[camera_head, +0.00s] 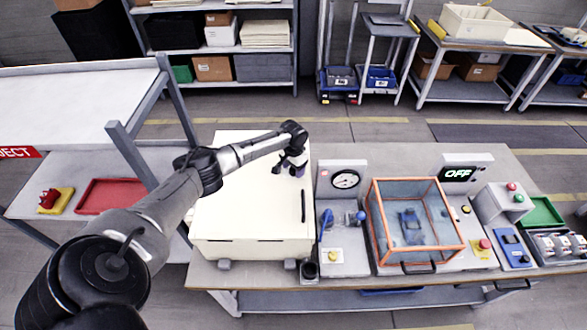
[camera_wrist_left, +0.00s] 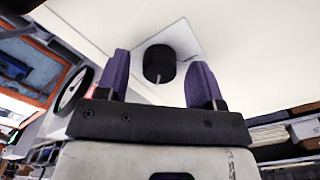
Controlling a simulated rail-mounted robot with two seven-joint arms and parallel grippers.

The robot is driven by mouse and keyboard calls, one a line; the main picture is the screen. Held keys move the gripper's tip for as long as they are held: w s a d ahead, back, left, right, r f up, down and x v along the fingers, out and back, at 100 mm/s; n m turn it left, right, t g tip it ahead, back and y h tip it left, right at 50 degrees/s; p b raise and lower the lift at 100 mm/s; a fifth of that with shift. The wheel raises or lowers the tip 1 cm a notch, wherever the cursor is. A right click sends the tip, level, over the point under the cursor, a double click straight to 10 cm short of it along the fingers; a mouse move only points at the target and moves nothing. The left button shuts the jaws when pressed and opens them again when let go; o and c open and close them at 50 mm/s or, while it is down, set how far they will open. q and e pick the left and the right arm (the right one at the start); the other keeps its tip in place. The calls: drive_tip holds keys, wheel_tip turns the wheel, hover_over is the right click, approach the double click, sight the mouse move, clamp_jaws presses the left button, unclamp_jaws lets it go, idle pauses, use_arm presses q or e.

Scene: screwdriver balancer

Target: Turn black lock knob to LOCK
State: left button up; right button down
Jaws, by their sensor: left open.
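The black lock knob (camera_wrist_left: 158,65) shows in the left wrist view as a short dark cylinder on a pale square plate (camera_wrist_left: 180,38), fixed to a cream surface. My left gripper (camera_head: 291,163) is open, with its purple fingers one on each side of the knob in the wrist view. No contact between fingers and knob is visible. In the head view the gripper is at the far right corner of the cream cabinet (camera_head: 245,200), and the knob cannot be made out there. No LOCK lettering is readable. My right gripper is not in view.
Right of the cabinet stand a dial gauge (camera_head: 345,179), a blue-handled valve (camera_head: 326,224), an orange-framed clear box (camera_head: 415,222) and an OFF display (camera_head: 459,174). A white table (camera_head: 75,100) with a red tray (camera_head: 112,195) below stands at the left.

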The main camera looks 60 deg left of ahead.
use_arm(q)
drive_tip(key=shift+f, duration=0.3)
drive_tip(key=c, duration=0.9)
